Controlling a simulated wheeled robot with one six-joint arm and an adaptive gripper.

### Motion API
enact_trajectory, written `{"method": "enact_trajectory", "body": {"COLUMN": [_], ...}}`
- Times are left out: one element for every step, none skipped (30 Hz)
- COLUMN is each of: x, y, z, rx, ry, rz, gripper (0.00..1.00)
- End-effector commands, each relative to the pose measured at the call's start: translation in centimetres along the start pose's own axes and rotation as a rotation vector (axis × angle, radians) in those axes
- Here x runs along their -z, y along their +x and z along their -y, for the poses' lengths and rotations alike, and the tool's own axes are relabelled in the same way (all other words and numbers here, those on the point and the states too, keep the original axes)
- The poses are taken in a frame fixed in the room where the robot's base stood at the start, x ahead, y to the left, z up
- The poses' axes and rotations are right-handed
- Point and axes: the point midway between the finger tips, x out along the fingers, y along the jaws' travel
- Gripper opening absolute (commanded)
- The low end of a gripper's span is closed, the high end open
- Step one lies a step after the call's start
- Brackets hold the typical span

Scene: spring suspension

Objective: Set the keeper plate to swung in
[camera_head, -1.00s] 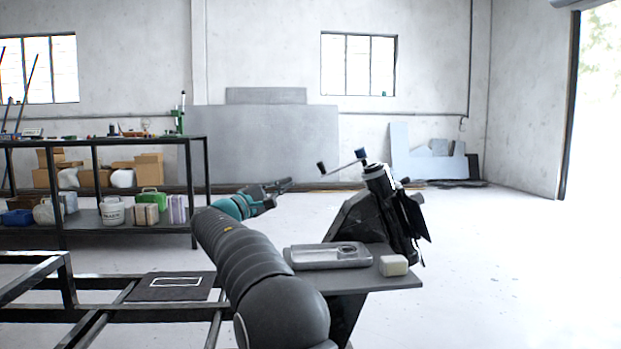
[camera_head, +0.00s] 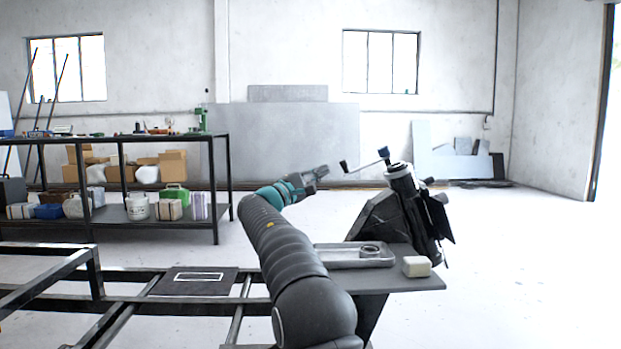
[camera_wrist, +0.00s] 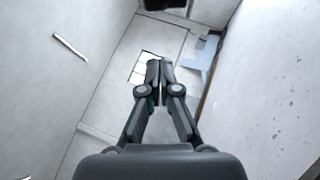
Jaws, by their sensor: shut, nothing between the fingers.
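The dark spring suspension device (camera_head: 410,215) stands tilted at the back edge of a small grey table (camera_head: 395,282). A crank with a blue knob (camera_head: 384,152) and a black knob sticks out at its top left. Dark flat plates show at its right side; I cannot tell which part is the keeper plate or how it is set.
A grey metal tray (camera_head: 335,262) with a ring in it and a pale block (camera_head: 417,266) lie on the small table. A black shelf (camera_head: 222,190) with boxes stands at the left. A dark low frame (camera_head: 130,309) is at lower left. The floor at the right is clear.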

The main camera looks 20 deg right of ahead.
Motion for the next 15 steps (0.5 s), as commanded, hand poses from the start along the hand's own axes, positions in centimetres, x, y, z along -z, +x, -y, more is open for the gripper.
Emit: {"method": "enact_trajectory", "body": {"x": [-0.1,-0.1,-0.1,0.0,0.0,-0.1,-0.1,-0.1,-0.1,-0.4,-0.6,-0.8,-1.0,-1.3,-1.5], "y": [0.8,1.2,1.7,2.0,2.4,2.8,3.2,3.5,4.0,3.6,3.5,3.4,3.3,3.2,3.1], "z": [0.0,0.0,0.0,0.0,0.0,0.0,0.0,0.0,0.0,0.0,0.0,0.1,0.1,0.1,0.1], "rx": [0.000,0.000,0.000,0.001,0.001,0.001,0.001,0.001,0.001,0.000,0.000,0.000,0.000,0.000,0.000], "ry": [0.000,0.000,-0.001,-0.001,-0.001,0.000,0.000,0.001,0.000,0.001,0.001,0.000,0.000,-0.001,-0.001], "rz": [0.003,0.003,0.002,0.002,0.002,0.002,0.002,0.002,0.002,0.001,0.000,0.000,0.000,0.000,0.000], "gripper": [0.00,0.00,0.00,0.00,0.00,0.00,0.00,0.00,0.00,0.00,0.00,0.00,0.00,0.00,0.00]}}
